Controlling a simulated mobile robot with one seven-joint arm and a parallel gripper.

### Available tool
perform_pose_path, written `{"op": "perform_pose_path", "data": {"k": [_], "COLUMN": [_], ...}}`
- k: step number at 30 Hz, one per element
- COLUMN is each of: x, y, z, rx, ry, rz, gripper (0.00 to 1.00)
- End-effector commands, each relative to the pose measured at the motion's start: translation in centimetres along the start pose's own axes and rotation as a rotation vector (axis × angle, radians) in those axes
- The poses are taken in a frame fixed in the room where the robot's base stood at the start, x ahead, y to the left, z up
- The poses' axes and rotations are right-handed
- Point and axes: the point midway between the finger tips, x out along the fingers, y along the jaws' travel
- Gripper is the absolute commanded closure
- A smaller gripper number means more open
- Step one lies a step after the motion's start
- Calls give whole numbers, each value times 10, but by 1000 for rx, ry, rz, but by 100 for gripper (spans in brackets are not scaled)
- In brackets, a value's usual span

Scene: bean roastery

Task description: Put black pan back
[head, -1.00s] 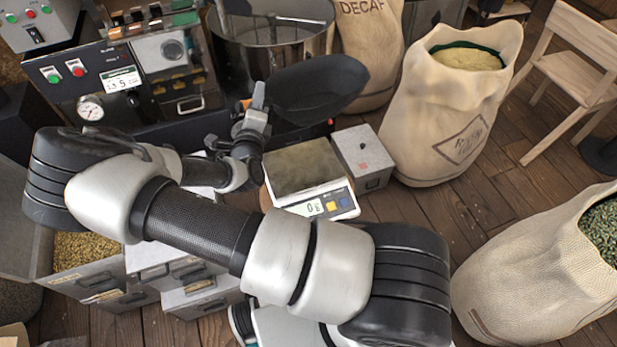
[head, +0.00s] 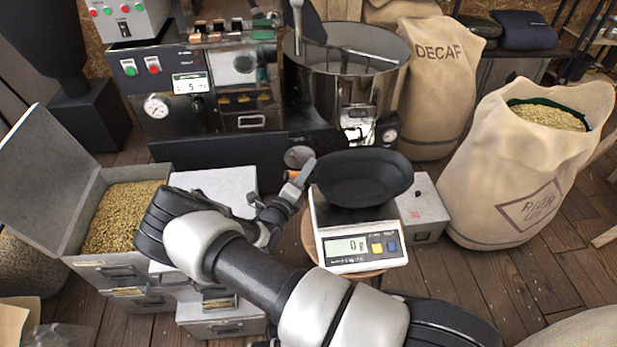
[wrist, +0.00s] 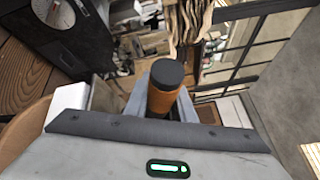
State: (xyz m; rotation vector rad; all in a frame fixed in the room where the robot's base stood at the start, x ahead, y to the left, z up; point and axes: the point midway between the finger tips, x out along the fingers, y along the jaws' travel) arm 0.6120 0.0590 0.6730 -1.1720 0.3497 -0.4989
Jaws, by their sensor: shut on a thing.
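The black pan (head: 364,182) is a shallow dark bowl, roughly level, over the back part of the digital scale (head: 362,248). My gripper (head: 297,183) is at the pan's left side and shut on it. In the wrist view an orange handle with a black end (wrist: 165,88) stands between my fingers. The scale's display seems to read 0. The pan hides most of the scale's plate, and I cannot tell whether they touch.
A grey box (head: 424,205) stands right of the scale. Behind are the roasting machine (head: 215,95) and its steel drum (head: 345,75). Burlap sacks (head: 530,165) stand at the right. An open bin of beans (head: 120,215) is at the left.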

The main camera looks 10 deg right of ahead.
Motion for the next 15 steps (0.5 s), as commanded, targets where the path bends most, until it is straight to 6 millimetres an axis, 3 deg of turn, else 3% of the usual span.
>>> {"op": "perform_pose_path", "data": {"k": [3,14,15], "x": [0,0,0], "y": [17,20,21], "z": [-7,-8,-9], "rx": [-2,-2,-1], "ry": [-1,-1,0], "rz": [-2,-3,0], "gripper": [100,100,76]}}
